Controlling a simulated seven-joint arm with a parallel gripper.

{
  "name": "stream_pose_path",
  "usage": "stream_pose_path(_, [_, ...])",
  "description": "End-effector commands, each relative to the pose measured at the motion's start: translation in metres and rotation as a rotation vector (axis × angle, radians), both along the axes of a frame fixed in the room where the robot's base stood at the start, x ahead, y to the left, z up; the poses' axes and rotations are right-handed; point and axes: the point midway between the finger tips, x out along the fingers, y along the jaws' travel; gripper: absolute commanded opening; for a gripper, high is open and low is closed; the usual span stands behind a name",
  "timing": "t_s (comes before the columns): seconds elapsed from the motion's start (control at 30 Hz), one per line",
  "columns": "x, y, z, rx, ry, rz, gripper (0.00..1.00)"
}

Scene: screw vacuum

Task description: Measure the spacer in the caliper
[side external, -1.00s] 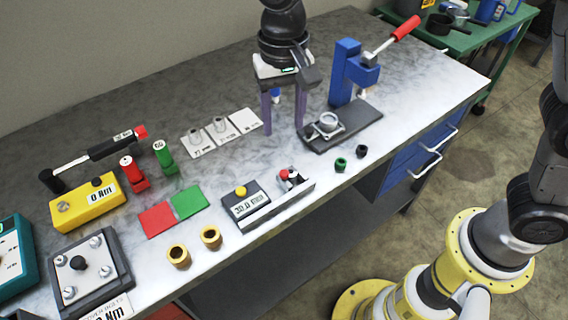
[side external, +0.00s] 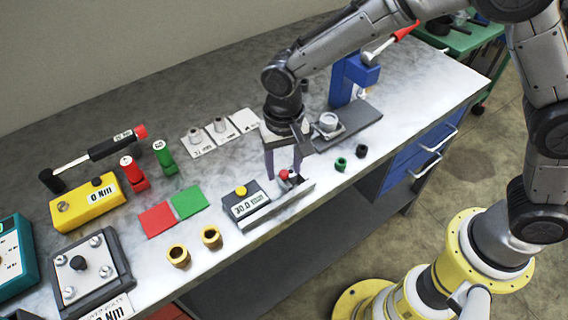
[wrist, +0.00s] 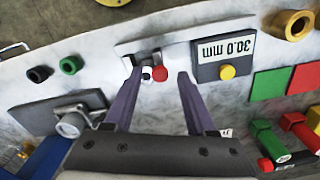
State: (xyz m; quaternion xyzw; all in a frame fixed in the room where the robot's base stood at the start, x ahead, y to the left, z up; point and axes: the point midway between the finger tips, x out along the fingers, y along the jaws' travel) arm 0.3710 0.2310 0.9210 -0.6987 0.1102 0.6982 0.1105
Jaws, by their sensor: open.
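The caliper (side external: 246,203) is a dark box with a yellow button and a long grey rail; its display reads 30.0 mm in the wrist view (wrist: 222,50). A red knob (side external: 284,174) is at its jaw end, with a small pale round part (wrist: 147,73) beside it; I cannot tell whether that is a spacer. My gripper (side external: 283,173) is open above this end, one finger on each side of the red knob in the wrist view. Grey cylinders, likely spacers, stand on two white cards (side external: 198,144) (side external: 222,133); the third card (side external: 244,121) is bare.
Behind my gripper is the blue press (side external: 345,80) with its dark base (side external: 360,125). Black and green rings (side external: 361,151) lie to the right. Brass bushings (side external: 211,237) and red and green pads (side external: 188,202) lie left of the caliper.

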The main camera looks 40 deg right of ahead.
Motion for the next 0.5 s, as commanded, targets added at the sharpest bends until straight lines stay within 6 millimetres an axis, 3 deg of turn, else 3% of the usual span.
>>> stream_pose_path(0.17, [-0.0001,-0.0001,-0.0001,-0.001,0.0,0.0,0.56])
stream_pose_path(0.4, [0.0,-0.0001,0.0001,0.0,0.0,0.0,0.13])
stream_pose_path(0.5, [0.0,0.0,0.0002,0.0,0.0,0.0,0.0])
